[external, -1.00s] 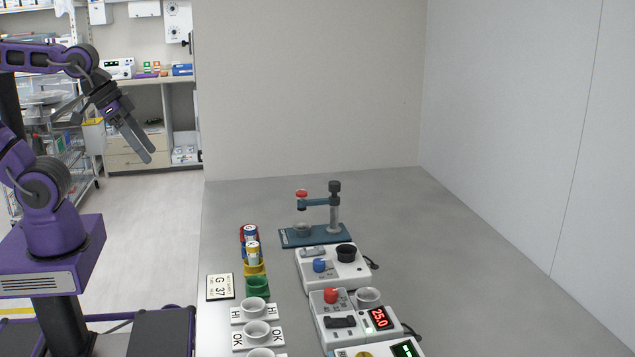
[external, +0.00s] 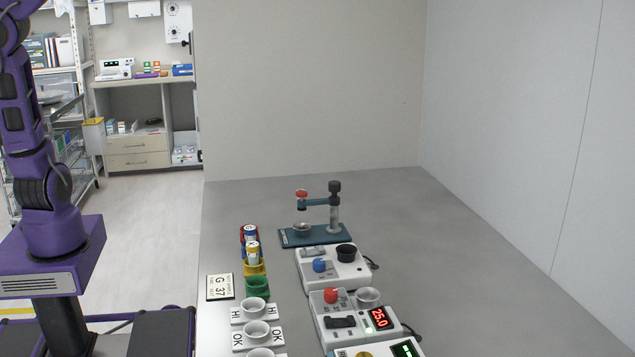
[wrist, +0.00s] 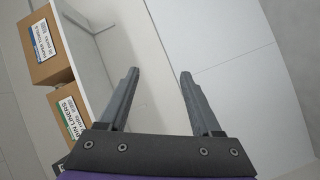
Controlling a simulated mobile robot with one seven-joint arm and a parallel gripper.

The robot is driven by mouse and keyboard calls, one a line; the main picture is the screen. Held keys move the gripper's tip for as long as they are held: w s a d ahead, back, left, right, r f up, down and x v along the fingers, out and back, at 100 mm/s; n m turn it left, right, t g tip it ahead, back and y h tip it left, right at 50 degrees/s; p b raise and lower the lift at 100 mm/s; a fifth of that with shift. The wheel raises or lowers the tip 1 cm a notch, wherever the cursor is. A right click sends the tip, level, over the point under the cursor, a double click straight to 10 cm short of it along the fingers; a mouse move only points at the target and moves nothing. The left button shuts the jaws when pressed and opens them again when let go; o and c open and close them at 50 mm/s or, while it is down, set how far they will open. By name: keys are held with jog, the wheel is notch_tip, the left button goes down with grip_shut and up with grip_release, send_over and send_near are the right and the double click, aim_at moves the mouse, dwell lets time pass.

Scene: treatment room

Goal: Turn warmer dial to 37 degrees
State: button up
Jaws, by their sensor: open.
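A card marked "G 37" (external: 220,287) lies at the table's left edge. My gripper (wrist: 160,74) is open and empty in the wrist view, facing a pale wall and cartons. It is out of the external view, far from the devices.
Behind that device stand a white unit with a blue knob (external: 319,265) and a teal stand (external: 316,235). Coloured holders with vials (external: 252,250) and cups on labelled plates (external: 256,333) line the left. A device with a green display (external: 406,349) is cut off in front. The table's right side is clear.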

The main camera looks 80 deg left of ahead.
jog(key=s+a+r+n+t+h, duration=0.1)
jog(key=s+a+r+h, duration=0.1)
jog(key=r, duration=0.6)
jog(key=s+a+r+t+h, duration=0.1)
jog(key=s+a+r+h, duration=0.15)
jog(key=r, duration=0.55)
jog(key=g+y+b, duration=0.3)
jog(key=g+y, duration=0.5)
jog(key=g, duration=0.2)
send_over(330, 291)
jog(key=s, duration=0.2)
notch_tip(330, 291, down, 50)
jog(key=s+d+f+m+g+y, duration=0.1)
jog(key=s+f+m+y, duration=0.15)
jog(key=f, duration=0.65)
jog(key=s+d+f+m+g+y, duration=0.15)
jog(key=f+y, duration=0.25)
jog(key=f, duration=0.5)
jog(key=shift+n+t, duration=0.25)
jog(key=shift+n, duration=0.15)
jog(key=b+x, duration=0.2)
jog(key=x, duration=1.4)
jog(key=shift+w, duration=0.1)
